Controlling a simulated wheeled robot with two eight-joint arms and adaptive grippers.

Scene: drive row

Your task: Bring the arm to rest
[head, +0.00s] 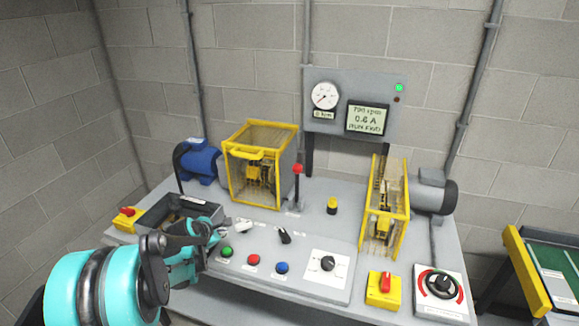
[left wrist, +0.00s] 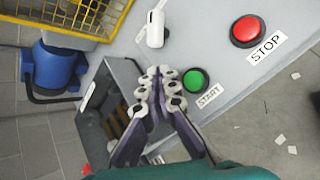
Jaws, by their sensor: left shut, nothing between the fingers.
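My left arm comes in from the lower left in the head view. Its left gripper (head: 222,232) is over the front left of the grey bench, next to the grey open-topped box (head: 205,208). In the left wrist view the fingers of the left gripper (left wrist: 162,72) are together with nothing between them. They point toward the white piece (left wrist: 155,30) on the bench and are beside the green START button (left wrist: 195,80). I cannot tell from these frames whether the fingertips touch the bench. My right gripper is not in view.
The bench holds a red button (head: 253,259), a blue button (head: 282,267), a red-knobbed lever (head: 297,170) and two yellow guards, the left one (head: 232,180) closed. A blue motor (head: 202,163) is at the back left. A gauge panel (head: 338,78) stands behind. Another table (head: 550,260) is at right.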

